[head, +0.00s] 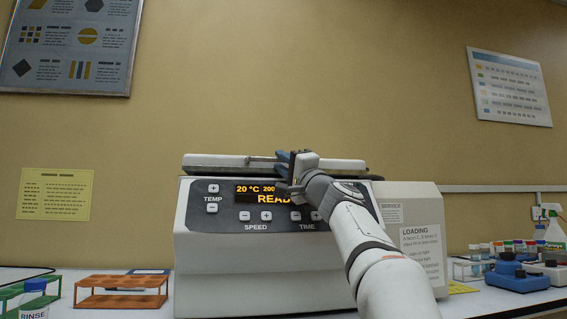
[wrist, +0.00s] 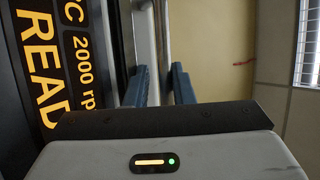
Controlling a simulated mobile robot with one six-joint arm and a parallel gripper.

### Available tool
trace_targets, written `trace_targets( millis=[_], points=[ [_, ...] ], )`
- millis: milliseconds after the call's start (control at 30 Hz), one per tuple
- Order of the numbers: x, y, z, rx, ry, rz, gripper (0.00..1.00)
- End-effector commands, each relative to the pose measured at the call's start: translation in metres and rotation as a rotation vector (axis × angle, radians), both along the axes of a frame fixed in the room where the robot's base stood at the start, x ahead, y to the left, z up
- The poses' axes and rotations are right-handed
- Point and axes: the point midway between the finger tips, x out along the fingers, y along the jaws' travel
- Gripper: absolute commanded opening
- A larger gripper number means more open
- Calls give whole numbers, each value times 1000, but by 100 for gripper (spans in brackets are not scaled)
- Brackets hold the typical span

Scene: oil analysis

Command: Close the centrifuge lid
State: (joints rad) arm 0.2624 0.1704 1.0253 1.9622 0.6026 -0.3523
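The centrifuge (head: 250,275) is a pale box with a dark panel and a lit display that begins "20 °C 200" and "REA" in the head view. Its pale lid (head: 215,162) lies low and almost level over the top; whether it is fully seated cannot be told. A thin bar handle (head: 262,158) runs along the lid's front. My gripper (head: 288,168) is at the middle of this handle, with its blue fingers around the bar. In the wrist view the fingers (wrist: 160,88) stand a narrow gap apart with the handle (wrist: 163,30) between them.
An orange tube rack (head: 122,291) stands left of the centrifuge, near a rinse bottle (head: 33,300). The space above the lid is clear up to the wall.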

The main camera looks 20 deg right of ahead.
Motion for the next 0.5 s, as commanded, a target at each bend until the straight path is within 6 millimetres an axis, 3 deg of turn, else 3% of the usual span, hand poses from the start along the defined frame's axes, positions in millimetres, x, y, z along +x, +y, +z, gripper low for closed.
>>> trace_targets(
  millis=[133,500],
  points=[
    [-6,-6,-11,1,10,-4,22],
    [-51,-22,-32,0,2,-3,22]
  ],
)
